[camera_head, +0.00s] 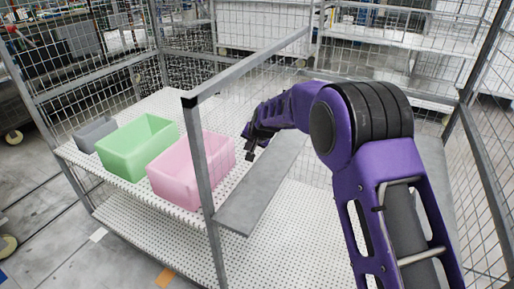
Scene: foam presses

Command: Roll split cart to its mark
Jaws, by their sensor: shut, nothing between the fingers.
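A grey metal cart (191,128) with wire-mesh sides and white perforated shelves fills the middle of the view; it appears to be the split cart. Its upper shelf holds a pink bin (178,180), a green bin (135,147) and a small grey bin (95,132). My purple arm reaches in from the right. My gripper (251,150) is shut and empty, over the cart beside the pink bin and near a flat grey bar (262,190). I cannot tell whether it touches anything. I cannot tell which floor patch is the mark.
An orange patch (164,277) and a white patch (98,235) lie on the grey floor in front of the cart. Mesh panels (490,165) stand at the right. Another white-based mesh cart (262,38) stands behind. Open floor (50,190) shows at the left.

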